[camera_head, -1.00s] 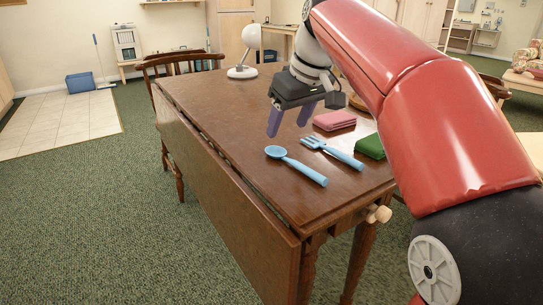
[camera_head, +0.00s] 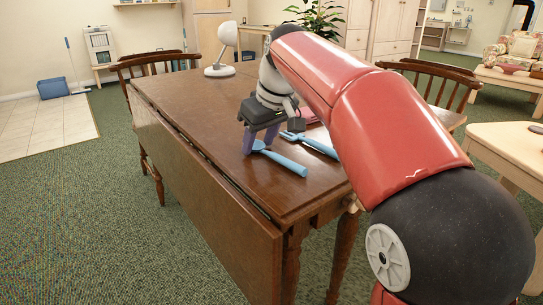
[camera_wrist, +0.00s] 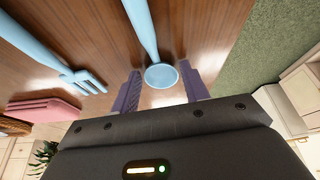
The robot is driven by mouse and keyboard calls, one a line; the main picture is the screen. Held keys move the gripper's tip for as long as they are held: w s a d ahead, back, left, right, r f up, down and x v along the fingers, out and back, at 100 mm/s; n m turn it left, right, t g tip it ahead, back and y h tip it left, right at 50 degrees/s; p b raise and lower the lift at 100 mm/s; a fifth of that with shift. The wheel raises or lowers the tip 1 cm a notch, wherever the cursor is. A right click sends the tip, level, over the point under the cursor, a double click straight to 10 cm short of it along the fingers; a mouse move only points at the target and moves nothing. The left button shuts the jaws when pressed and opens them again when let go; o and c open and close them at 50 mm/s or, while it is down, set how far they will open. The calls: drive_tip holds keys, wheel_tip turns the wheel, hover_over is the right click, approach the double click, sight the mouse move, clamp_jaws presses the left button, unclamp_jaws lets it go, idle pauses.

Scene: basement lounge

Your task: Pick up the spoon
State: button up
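The light blue spoon (camera_head: 284,162) lies on the brown wooden table (camera_head: 180,105), its handle pointing toward the near edge. In the wrist view the spoon's round bowl (camera_wrist: 161,76) sits between the two purple fingers of my gripper (camera_wrist: 162,88), with a gap on each side. In the head view my gripper (camera_head: 260,142) is low over the table at the bowl end, and its fingers partly hide the bowl. The gripper is open. I cannot tell whether the fingertips touch the table.
A light blue fork (camera_head: 312,144) lies just right of the spoon; it also shows in the wrist view (camera_wrist: 60,62). A pink item (camera_wrist: 45,109) lies beyond it. A white lamp (camera_head: 222,50) stands at the far end. The table's left side is clear.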

drive_tip(key=c, duration=0.6)
drive_tip(key=shift+r, duration=0.1)
